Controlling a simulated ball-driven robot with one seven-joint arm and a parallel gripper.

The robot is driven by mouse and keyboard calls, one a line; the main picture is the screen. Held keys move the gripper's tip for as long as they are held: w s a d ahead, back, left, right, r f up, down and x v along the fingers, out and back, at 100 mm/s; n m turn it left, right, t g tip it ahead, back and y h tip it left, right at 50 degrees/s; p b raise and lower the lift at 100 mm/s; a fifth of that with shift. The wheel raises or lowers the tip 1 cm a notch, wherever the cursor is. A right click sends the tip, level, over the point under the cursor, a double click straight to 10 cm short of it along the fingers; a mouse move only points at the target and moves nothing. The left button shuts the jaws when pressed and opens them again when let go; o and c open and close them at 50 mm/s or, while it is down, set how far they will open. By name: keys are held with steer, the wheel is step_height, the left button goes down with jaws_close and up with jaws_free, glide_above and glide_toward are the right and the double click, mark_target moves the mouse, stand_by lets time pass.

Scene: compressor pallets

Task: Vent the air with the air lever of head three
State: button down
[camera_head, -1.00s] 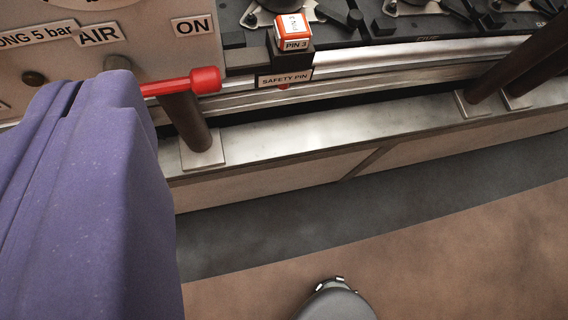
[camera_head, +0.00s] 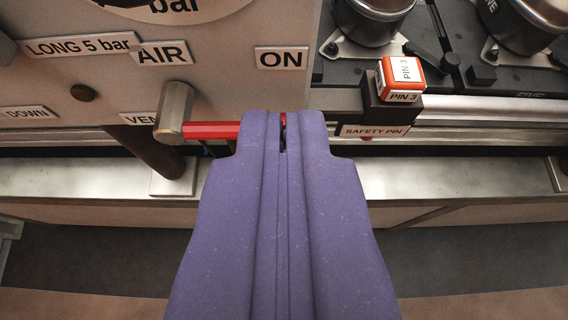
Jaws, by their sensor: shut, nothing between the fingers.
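The red air lever (camera_head: 210,130) sticks out to the right from its metal pivot (camera_head: 174,113), below the AIR label (camera_head: 161,53) on the grey panel (camera_head: 225,85). It lies about level, under the ON label (camera_head: 281,59). A VENT label (camera_head: 140,118) is partly hidden behind the pivot. My purple gripper (camera_head: 283,118) is shut, with nothing between its fingers. Its tips overlap the outer end of the lever in the picture and hide most of that end. I cannot tell whether they touch it.
An orange and white PIN 3 block (camera_head: 401,76) sits on a black holder above the SAFETY PIN label (camera_head: 375,131), just right of my gripper. Metal compressors (camera_head: 372,20) stand on the black pallet behind. A metal ledge (camera_head: 425,180) runs below, with open floor in front.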

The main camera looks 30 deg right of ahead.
mark_target(237, 130)
steer(key=w+d+f+b, duration=0.2)
steer(key=w+f, duration=0.1)
steer(key=f, duration=0.2)
steer(key=shift+f, duration=0.15)
